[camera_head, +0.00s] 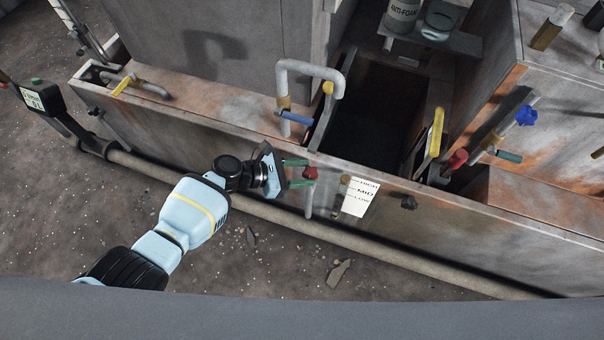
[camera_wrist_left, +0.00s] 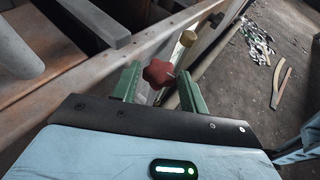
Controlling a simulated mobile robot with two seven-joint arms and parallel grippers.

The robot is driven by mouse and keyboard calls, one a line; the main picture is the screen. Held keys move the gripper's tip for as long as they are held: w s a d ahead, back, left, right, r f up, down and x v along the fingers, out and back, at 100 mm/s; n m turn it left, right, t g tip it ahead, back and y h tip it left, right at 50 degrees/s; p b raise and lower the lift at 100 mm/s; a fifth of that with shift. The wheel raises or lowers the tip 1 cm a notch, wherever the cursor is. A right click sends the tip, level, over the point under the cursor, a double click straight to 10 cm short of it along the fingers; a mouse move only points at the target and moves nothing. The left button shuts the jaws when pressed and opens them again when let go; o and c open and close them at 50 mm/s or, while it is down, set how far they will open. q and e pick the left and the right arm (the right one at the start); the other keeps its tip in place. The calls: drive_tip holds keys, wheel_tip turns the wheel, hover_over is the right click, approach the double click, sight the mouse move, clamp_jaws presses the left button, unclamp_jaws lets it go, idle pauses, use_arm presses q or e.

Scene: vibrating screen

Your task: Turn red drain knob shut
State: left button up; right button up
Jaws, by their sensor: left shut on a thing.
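The red drain knob (camera_head: 311,173) is on the outer front wall of the long trough, beside a white label. My left gripper (camera_head: 304,172) reaches it from the left, its green fingers on either side of the knob. In the left wrist view the lobed red knob (camera_wrist_left: 158,73) lies between the two green fingers (camera_wrist_left: 160,78), and the gripper is shut on it. The exact contact points are hard to see. My right gripper is in neither view.
Another red knob (camera_head: 458,159), a blue knob (camera_head: 526,115) and a yellow handle (camera_head: 436,132) are farther right. A grey bent pipe (camera_head: 312,68) with a blue lever rises above the trough. A long pipe (camera_head: 270,212) runs along the wall's foot. The floor in front is mostly clear.

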use_arm(q)
drive_tip(key=shift+w+m+g+b, duration=0.1)
drive_tip(key=shift+m+g+b, duration=0.3)
drive_tip(key=shift+g, duration=0.2)
drive_tip(key=o, duration=0.9)
drive_tip(key=shift+r, duration=0.1)
drive_tip(key=shift+o, duration=0.2)
drive_tip(key=shift+w, duration=0.15)
drive_tip(key=shift+a+r, duration=0.1)
drive_tip(key=shift+r, duration=0.05)
